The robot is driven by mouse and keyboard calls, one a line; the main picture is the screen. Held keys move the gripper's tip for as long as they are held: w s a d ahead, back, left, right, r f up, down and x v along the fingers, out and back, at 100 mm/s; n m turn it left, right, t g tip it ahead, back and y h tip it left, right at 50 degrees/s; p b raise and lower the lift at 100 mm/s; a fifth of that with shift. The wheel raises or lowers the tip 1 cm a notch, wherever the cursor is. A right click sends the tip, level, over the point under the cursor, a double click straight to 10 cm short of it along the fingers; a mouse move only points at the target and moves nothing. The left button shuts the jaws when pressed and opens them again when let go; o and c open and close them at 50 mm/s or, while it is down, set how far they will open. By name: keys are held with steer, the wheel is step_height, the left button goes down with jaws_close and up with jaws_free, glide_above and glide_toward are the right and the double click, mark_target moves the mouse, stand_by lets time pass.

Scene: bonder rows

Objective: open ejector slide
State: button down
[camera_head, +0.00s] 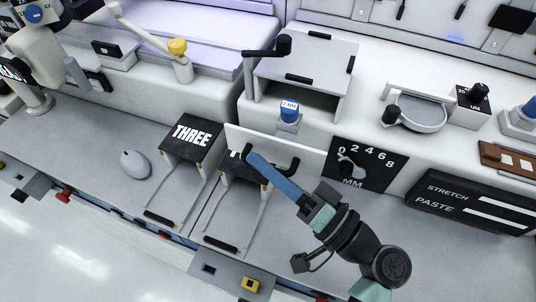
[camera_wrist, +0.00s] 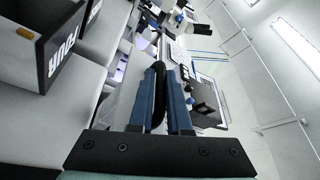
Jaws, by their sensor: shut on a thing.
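My gripper (camera_head: 256,162) has blue fingers and reaches in from the lower right in the head view. In the wrist view its fingers (camera_wrist: 160,108) are shut on a black bar handle (camera_wrist: 159,88) that stands between them. In the head view a bent black handle (camera_head: 293,168) shows beside the fingers, in front of an upright white plate (camera_head: 305,154). I cannot tell for sure which part is the ejector slide. The fingers hide part of a black block whose label starts with T (camera_head: 234,155).
A block marked THREE (camera_head: 194,135) stands to the left, with a grey mouse (camera_head: 135,164) beyond it. A dial plate marked MM (camera_head: 368,165) is close right of my gripper. A blue-topped knob (camera_head: 289,110) is behind the plate. A black STRETCH PASTE box (camera_head: 470,203) lies farther right.

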steer(key=shift+w+d, duration=0.1)
steer(key=shift+w, duration=0.2)
steer(key=c, duration=1.2)
jaws_free()
steer(key=shift+o, duration=0.2)
steer(key=shift+s, duration=0.1)
steer(key=shift+s+d+f, duration=0.15)
steer(key=shift+s+d, duration=0.05)
steer(key=shift+d, duration=0.15)
steer(key=b+v, duration=0.2)
steer(key=v, duration=1)
steer(key=shift+b, duration=0.35)
steer(key=shift+s, duration=0.1)
